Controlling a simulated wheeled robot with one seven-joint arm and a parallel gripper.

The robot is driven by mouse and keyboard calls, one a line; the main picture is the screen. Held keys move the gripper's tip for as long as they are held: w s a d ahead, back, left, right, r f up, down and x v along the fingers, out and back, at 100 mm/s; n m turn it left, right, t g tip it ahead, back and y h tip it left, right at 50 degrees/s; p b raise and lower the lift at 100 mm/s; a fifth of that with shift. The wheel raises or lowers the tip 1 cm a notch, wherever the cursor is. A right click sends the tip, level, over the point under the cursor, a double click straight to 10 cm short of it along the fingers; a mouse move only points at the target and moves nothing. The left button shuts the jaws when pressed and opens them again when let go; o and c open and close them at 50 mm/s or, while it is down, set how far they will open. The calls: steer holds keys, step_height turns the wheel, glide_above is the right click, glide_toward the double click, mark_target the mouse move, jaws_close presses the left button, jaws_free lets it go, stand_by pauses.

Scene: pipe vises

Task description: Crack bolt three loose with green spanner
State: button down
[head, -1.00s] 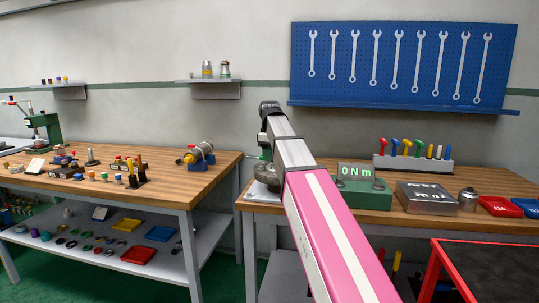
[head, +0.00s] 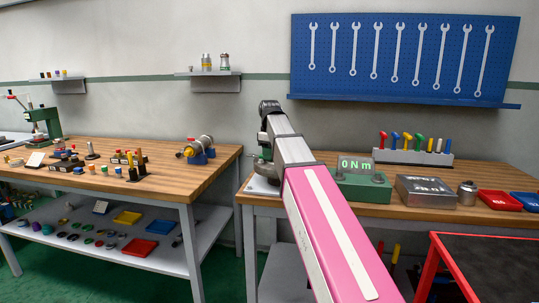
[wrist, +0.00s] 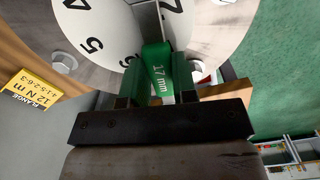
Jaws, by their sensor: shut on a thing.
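In the wrist view my gripper (wrist: 158,92) is shut on the green spanner (wrist: 157,62), which is marked 17 mm. The spanner reaches up over a round flange with a white numbered face (wrist: 100,35). The numerals 4 and 5 show on the face, with another partly covered numeral near the top. One bolt (wrist: 63,62) sits by the 5. Another bolt (wrist: 197,72) shows just right of the spanner. I cannot tell which bolt is three, or whether the spanner's end is on a bolt. In the head view my arm hides the gripper and most of the flange.
A yellow label (wrist: 30,88) reads flange, 12 N m, 4-1-5-2-6-3. A green readout box (head: 362,183) shows 0 Nm on the right bench. A metal box (head: 426,192) and a rack of coloured-handled tools (head: 412,156) stand there. A red-framed cart (head: 437,262) stands in front.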

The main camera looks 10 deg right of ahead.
steer(key=shift+s+d, duration=0.5)
steer(key=shift+d, duration=0.25)
steer(key=shift+s+d, duration=0.45)
steer(key=shift+d, duration=0.3)
stand_by(1.3)
steer(key=shift+s, duration=0.1)
steer(key=shift+s+a+n, duration=0.25)
steer(key=shift+n, duration=0.35)
